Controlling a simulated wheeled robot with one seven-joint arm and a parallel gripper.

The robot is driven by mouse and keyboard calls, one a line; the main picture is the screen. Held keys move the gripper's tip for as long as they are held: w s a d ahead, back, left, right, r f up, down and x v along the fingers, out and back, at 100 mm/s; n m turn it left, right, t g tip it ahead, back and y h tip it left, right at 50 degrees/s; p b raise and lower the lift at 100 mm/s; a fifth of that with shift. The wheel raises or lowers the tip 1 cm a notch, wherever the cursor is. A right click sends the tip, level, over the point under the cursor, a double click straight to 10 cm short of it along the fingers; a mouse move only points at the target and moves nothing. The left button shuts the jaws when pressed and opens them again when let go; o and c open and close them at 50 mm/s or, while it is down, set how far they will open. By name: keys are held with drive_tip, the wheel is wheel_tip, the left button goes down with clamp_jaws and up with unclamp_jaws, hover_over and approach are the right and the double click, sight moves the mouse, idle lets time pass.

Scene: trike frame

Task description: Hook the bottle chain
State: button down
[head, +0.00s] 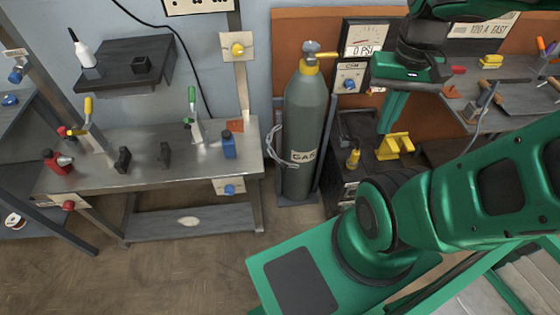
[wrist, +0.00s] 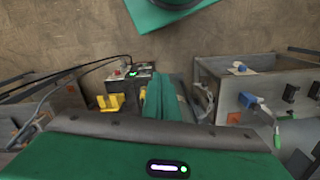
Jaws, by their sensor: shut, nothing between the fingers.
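The gas bottle (head: 308,125), dark green-grey with a yellow collar and a "GAS" label, stands upright in a rack at centre in the head view. The pale chain (head: 284,160) hangs in a loose loop at the bottle's lower left, by the rack's left upright (head: 277,140). I cannot make out its free end or a hook for it. My gripper (head: 388,126) is right of the bottle, apart from it, with its green fingers pointing down, shut and empty. In the wrist view the fingers (wrist: 165,105) are together, and a pale looped shape shows just right of them.
A steel workbench (head: 100,178) with clamps and small blocks stands left of the bottle. A yellow bracket (head: 394,147) sits on a dark unit below my gripper. A pressure gauge panel (head: 362,40) is on the wall behind. Open floor lies in front of the workbench.

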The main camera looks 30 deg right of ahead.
drive_tip(key=w+a+f+n+h, duration=0.1)
drive_tip(key=w+a+f+n, duration=0.25)
drive_tip(key=w+n, duration=0.35)
drive_tip(key=w+a+f+n+h, duration=0.1)
drive_tip(key=w+a+f+n, duration=0.1)
drive_tip(key=w+f+n, duration=0.5)
drive_tip(key=w+a+f+n+h, duration=0.1)
drive_tip(key=w+a+f+n, duration=0.7)
drive_tip(key=a+f, duration=0.5)
drive_tip(key=shift+w+a+f+n, duration=0.15)
drive_tip(key=shift+w+f+n, duration=0.3)
drive_tip(key=shift+w, duration=0.3)
